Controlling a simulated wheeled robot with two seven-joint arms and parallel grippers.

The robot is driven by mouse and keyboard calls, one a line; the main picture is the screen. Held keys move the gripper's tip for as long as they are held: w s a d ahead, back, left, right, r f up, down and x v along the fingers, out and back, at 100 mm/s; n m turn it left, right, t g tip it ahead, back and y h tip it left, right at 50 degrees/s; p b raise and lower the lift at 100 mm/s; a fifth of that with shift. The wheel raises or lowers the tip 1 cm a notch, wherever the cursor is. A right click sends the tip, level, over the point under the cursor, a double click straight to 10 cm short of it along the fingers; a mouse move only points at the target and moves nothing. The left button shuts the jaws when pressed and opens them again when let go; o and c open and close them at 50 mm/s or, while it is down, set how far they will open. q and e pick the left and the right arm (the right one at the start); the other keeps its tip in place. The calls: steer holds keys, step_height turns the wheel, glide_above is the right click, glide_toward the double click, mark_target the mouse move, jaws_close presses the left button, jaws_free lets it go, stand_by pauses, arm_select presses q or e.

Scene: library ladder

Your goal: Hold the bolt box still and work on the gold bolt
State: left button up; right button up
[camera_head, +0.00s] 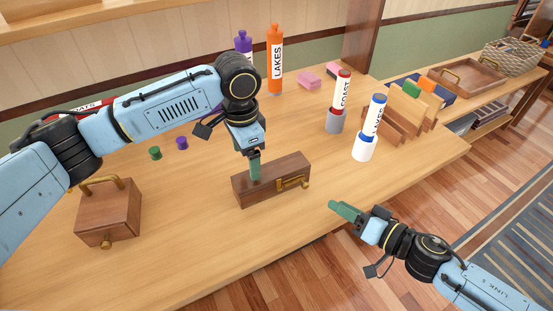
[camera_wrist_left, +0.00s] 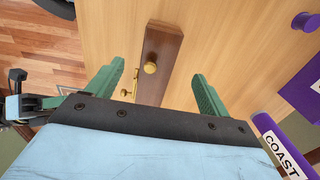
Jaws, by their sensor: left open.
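The bolt box (camera_head: 270,182), a long dark wooden block, stands near the front edge of the table. The gold bolt (camera_head: 293,183) runs along its front face toward the right end. My left gripper (camera_head: 254,168) points down at the box from above. In the left wrist view, its open green fingers (camera_wrist_left: 158,70) are on either side of the box (camera_wrist_left: 158,50), with gaps visible.
A wooden box with a brass handle (camera_head: 108,212) stands at the left. Bottles (camera_head: 275,62) stand behind. The tabletop just right of the bolt box is clear.

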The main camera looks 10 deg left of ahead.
mark_target(249, 179)
arm_select(q)
step_height(249, 179, down, 11)
steer(key=shift+r, duration=0.1)
stand_by(0.4)
steer(key=c, duration=1.2)
steer(key=shift+c, duration=0.2)
arm_select(e)
steer(key=c, duration=0.7)
steer(key=shift+s+a+r+t, duration=0.1)
steer(key=shift+a+r+t, duration=0.1)
steer(key=shift+r+t, duration=0.1)
jaws_close()
steer(key=shift+s+d+r+m+t+h, duration=0.3)
steer(key=shift+r+m+t+h, duration=0.35)
steer(key=shift+m, duration=0.2)
steer(key=shift+s+d+r+m+t+h, duration=0.3)
steer(key=shift+r+m+t+h, duration=0.2)
steer(key=shift+m+t+h, duration=0.35)
steer(key=shift+s+d+r+m+t+h, duration=0.3)
steer(key=shift+r+m+t+h, duration=0.25)
steer(key=shift+m, duration=0.35)
